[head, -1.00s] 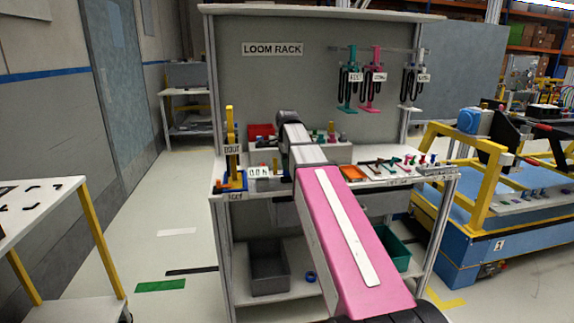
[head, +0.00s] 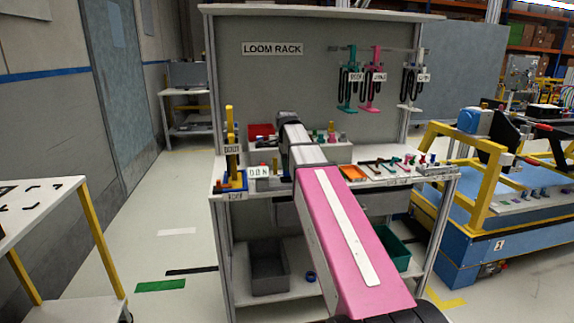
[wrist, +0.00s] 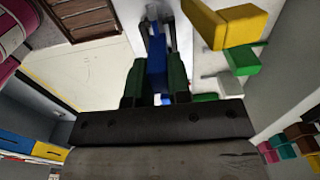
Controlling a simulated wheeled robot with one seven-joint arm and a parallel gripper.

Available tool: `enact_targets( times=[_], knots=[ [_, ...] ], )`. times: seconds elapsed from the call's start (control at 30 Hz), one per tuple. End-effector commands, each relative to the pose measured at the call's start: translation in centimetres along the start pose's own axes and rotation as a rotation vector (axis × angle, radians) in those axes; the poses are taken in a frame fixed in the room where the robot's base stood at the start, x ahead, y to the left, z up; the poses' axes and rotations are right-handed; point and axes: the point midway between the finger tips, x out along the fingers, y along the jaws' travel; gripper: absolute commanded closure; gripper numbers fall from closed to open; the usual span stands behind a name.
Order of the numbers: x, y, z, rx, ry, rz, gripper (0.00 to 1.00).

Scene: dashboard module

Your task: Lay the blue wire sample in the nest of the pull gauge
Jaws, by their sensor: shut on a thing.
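My gripper (wrist: 157,48) is shut on a blue piece (wrist: 157,66), which I take to be the blue wire sample. It lies between the dark fingers with green pads, over a pale surface in the wrist view. In the head view my own arm hides the gripper and the sample. A small panel (head: 259,172) at the bench's front left seems to read 0.0 N and likely belongs to the pull gauge. The nest cannot be made out.
A yellow post on a blue base (head: 231,150) stands at the bench's left end. A red bin (head: 262,131) and an orange tray (head: 353,173) are on the bench. In the wrist view a yellow block (wrist: 225,28) and green pieces (wrist: 240,60) are close right of the fingers.

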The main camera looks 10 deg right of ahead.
Motion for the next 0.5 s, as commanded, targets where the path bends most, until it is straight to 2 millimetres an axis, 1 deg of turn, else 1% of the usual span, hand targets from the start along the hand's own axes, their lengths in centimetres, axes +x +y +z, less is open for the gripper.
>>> enact_targets(
  times=[0.5],
  knots=[
    [1.2,0.0,0.0,0.000,0.000,0.000,1.00]
  ],
)
